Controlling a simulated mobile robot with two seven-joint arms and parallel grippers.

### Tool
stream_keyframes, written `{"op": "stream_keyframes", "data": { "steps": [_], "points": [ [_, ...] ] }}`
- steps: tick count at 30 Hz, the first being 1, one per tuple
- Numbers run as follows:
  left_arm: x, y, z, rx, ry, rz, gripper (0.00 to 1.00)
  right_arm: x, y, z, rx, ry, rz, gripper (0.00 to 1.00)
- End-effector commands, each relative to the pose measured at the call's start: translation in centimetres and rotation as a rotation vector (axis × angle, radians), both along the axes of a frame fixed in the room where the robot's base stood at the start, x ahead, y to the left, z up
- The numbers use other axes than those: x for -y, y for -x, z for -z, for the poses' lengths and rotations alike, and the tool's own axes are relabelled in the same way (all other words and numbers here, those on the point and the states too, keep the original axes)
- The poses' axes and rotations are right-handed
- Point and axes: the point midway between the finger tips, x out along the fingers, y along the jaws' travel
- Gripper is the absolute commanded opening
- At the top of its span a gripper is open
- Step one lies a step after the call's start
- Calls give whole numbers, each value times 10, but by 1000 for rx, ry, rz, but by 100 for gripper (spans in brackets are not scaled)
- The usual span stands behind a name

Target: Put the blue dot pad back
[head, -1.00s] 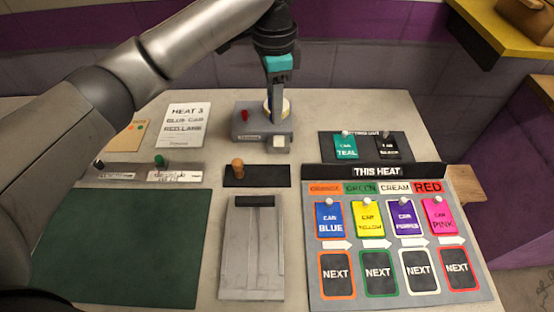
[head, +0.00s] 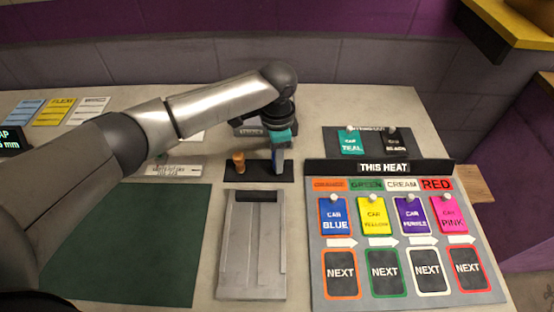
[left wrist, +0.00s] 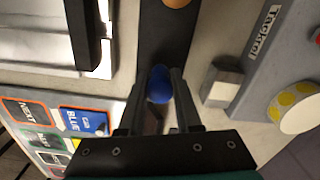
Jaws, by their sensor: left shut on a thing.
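The blue dot pad (left wrist: 160,85) shows as a rounded blue top between the fingers of my left gripper (left wrist: 157,100) in the left wrist view. In the head view my left gripper (head: 277,166) points down at the black strip (head: 259,177), right of the orange-brown pad (head: 239,161). The gripper is shut on the blue pad, which the fingers mostly hide in the head view. The strip (left wrist: 163,45) lies right below it; I cannot tell whether the pad touches it. My right gripper is not in view.
A grey device (left wrist: 270,70) with a dotted yellow disc (left wrist: 297,108) stands just behind the strip. A grey slotted track block (head: 252,240) lies in front. The heat board (head: 400,235) with colored cards is at right, a dark green mat (head: 150,250) at left.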

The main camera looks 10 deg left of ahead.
Motion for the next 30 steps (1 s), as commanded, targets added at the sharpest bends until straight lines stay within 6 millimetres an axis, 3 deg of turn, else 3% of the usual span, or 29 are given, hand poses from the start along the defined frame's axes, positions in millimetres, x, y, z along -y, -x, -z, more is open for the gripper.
{"op": "stream_keyframes", "data": {
  "steps": [12,13,18,21,30],
  "points": [
    [0,0,9,0,1,1,0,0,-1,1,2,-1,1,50],
    [0,0,9,1,0,1,36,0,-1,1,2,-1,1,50],
    [0,0,8,1,0,1,55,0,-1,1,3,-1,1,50],
    [0,0,8,1,0,1,63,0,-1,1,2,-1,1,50],
    [0,-1,3,3,1,0,63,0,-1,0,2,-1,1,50]
  ]
}}
